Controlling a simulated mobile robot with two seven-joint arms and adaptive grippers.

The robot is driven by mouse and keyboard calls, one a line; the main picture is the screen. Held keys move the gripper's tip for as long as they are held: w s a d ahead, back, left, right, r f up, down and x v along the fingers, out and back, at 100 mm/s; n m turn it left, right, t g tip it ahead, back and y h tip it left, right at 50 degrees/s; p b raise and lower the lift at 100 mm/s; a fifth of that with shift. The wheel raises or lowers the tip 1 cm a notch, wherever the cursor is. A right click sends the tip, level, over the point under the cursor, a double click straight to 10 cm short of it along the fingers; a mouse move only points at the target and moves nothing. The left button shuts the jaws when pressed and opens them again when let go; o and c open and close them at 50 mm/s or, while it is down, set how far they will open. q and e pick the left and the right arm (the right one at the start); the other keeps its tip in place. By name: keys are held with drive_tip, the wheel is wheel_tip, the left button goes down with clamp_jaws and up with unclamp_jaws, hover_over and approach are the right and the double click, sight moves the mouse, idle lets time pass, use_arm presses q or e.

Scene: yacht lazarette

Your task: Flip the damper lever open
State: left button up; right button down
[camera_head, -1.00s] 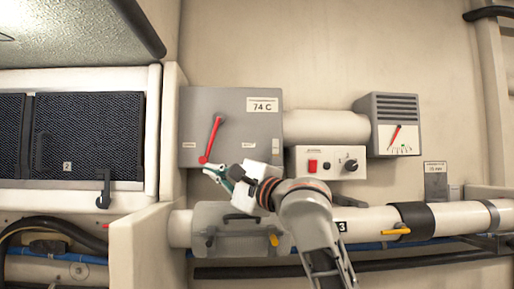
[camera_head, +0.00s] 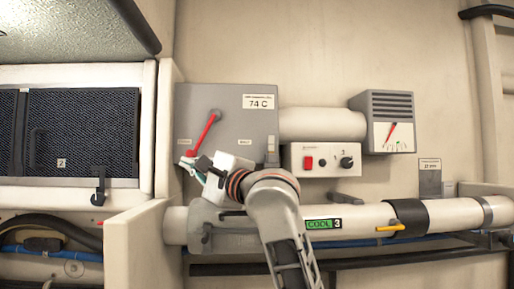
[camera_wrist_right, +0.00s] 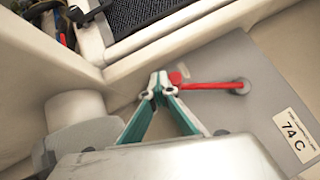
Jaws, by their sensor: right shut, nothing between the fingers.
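The damper lever (camera_head: 205,133) is a thin red lever on a grey box (camera_head: 240,122) labelled 74 C. Its pivot is at the upper part of the panel and it slants down to the left, with its red knob at the low end. In the right wrist view the lever (camera_wrist_right: 208,85) runs from the knob to the round pivot. My right gripper (camera_head: 188,162) is shut and empty, with its tips close beside the knob. In the wrist view its tips (camera_wrist_right: 159,80) are just left of the knob; I cannot tell whether they touch. My left gripper is not in view.
A switch box (camera_head: 322,159) and a gauge (camera_head: 391,135) are mounted right of the panel. A pipe (camera_head: 360,219) with a green COOL label runs below. A partition (camera_head: 143,240) and a dark mesh grille (camera_head: 80,130) stand to the left.

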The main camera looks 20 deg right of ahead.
drive_tip(key=shift+s+r, duration=0.1)
drive_tip(key=shift+r, duration=0.15)
drive_tip(key=v, duration=1.2)
drive_tip(key=shift+f, duration=0.3)
